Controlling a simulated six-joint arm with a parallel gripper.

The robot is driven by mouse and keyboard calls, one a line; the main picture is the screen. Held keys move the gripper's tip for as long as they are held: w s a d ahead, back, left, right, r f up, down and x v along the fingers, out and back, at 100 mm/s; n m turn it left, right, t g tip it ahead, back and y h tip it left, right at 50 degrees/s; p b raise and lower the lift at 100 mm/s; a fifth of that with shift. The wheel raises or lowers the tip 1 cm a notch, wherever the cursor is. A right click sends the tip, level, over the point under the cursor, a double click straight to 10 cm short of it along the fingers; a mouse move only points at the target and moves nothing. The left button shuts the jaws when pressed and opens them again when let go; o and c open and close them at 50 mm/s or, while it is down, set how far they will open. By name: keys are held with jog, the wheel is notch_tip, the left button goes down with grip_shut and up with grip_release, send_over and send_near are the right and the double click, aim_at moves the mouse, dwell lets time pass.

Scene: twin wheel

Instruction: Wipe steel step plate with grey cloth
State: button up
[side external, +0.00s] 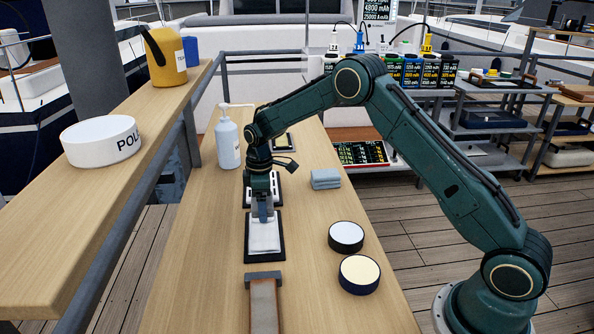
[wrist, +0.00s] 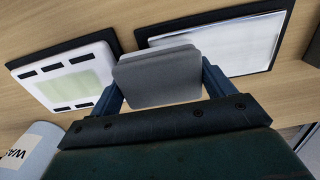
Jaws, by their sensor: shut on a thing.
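The steel step plate (side external: 265,238) lies on a black mat near the front of the bench; it also shows at upper right in the wrist view (wrist: 225,42). My gripper (side external: 263,216) points down at the plate's far edge. In the wrist view it is shut on a folded grey cloth (wrist: 158,82), which sits between the two blue fingers and overlaps the plate's edge. I cannot tell whether the cloth touches the plate. The cloth is mostly hidden by the gripper in the side view.
A white panel with black bars (wrist: 65,78) lies beside the plate. A pump bottle (side external: 228,145) stands behind left. A folded blue-grey cloth (side external: 325,179), two round dark tubs (side external: 346,237) (side external: 360,274) and a flat handled tool (side external: 264,304) are nearby. A raised shelf (side external: 60,225) runs along the left.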

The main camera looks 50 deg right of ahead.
jog(key=shift+r, duration=0.1)
jog(key=shift+r, duration=0.65)
jog(key=shift+r, duration=0.15)
jog(key=shift+r, duration=1.35)
jog(key=shift+r, duration=0.25)
jog(key=shift+r, duration=1.75)
